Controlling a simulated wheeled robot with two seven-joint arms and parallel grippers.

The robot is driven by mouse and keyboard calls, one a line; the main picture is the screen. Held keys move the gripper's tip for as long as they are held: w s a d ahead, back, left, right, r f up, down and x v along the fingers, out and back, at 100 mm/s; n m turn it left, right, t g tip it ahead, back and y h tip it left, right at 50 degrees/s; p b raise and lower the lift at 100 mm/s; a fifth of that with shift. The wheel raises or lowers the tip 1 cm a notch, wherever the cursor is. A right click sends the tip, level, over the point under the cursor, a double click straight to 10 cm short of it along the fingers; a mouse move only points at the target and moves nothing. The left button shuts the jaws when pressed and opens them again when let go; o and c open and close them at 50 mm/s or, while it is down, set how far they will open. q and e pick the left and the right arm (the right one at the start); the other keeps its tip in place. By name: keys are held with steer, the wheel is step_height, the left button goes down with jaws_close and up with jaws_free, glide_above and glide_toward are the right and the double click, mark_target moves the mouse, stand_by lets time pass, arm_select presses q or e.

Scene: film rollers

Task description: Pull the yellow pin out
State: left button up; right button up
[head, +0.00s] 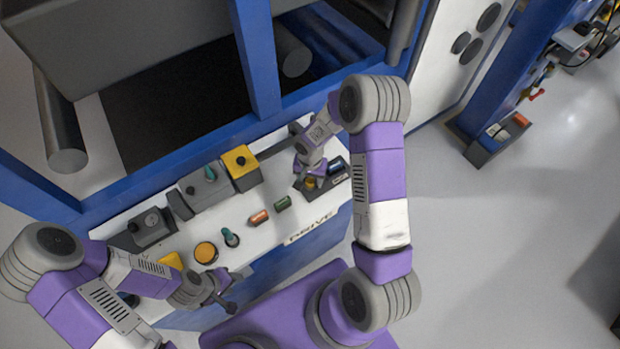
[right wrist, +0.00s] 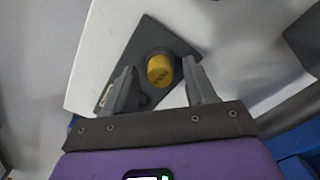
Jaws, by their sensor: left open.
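In the head view the pin (head: 310,183) is partly hidden under my right gripper (head: 312,172), at the right end of the white panel. In the right wrist view my right gripper (right wrist: 160,82) is open. Its fingers stand on either side of the pin with visible gaps, and contact cannot be seen. My left gripper (head: 222,290) is open and empty near the panel's front left edge.
The white panel (head: 235,207) carries a yellow box with a black knob (head: 241,167), a grey box with a teal knob (head: 207,184), a round yellow button (head: 205,252), a teal knob (head: 230,238), and orange (head: 259,217) and green (head: 282,203) cylinders. A blue post (head: 256,60) stands behind.

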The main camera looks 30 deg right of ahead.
jaws_close()
steer(key=shift+r, duration=0.85)
steer(key=shift+o, duration=0.3)
jaws_free()
